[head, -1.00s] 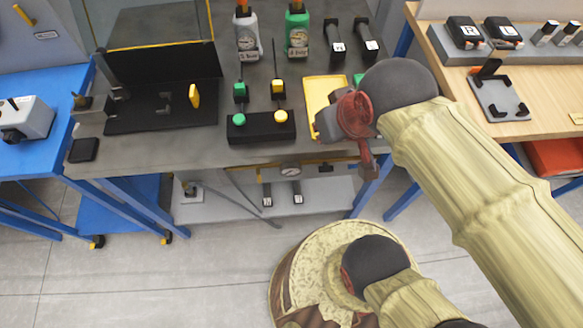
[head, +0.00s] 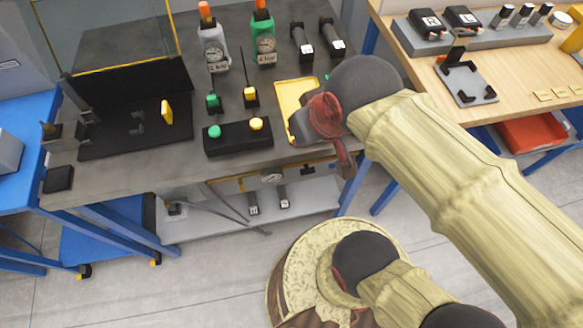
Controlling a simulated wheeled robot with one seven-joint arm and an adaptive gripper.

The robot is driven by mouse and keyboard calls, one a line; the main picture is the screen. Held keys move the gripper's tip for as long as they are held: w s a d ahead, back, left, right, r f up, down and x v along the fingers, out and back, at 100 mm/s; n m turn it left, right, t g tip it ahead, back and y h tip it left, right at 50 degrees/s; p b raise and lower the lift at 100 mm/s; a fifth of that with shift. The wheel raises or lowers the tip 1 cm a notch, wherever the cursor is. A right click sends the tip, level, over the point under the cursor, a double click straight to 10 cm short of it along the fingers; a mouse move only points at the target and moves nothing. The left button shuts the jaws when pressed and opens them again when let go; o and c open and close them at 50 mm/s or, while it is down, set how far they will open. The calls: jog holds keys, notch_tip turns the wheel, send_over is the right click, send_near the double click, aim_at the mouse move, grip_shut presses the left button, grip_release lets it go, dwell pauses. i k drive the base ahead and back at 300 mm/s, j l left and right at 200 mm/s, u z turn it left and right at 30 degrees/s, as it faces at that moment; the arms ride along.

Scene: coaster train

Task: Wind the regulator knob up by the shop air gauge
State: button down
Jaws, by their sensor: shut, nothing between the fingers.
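A small round gauge (head: 272,177) sits on a rail below the front edge of the grey workbench (head: 120,185). A small dark block that may be the regulator knob (head: 307,170) is just right of it. Its shape and any marking are too small to tell. My gripper (head: 346,170) points down at the bench's front edge, right of the dark block and apart from it in the picture. It is shut and empty, seen edge-on, and its fingertips are hard to make out.
Grey (head: 212,45) and green (head: 264,35) bottles with dials stand at the bench's back. A black box (head: 238,137) with green and yellow buttons and a yellow tray (head: 290,95) are near my wrist. A wooden table (head: 520,90) is at right. A lower shelf (head: 320,197) lies beneath.

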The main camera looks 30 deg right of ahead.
aim_at(307, 170)
jog(key=k+l+z, duration=0.1)
jog(key=l, duration=0.35)
jog(key=k+l+z, duration=0.15)
jog(key=l, duration=0.25)
jog(key=k+l+z, duration=0.1)
jog(key=l, duration=0.35)
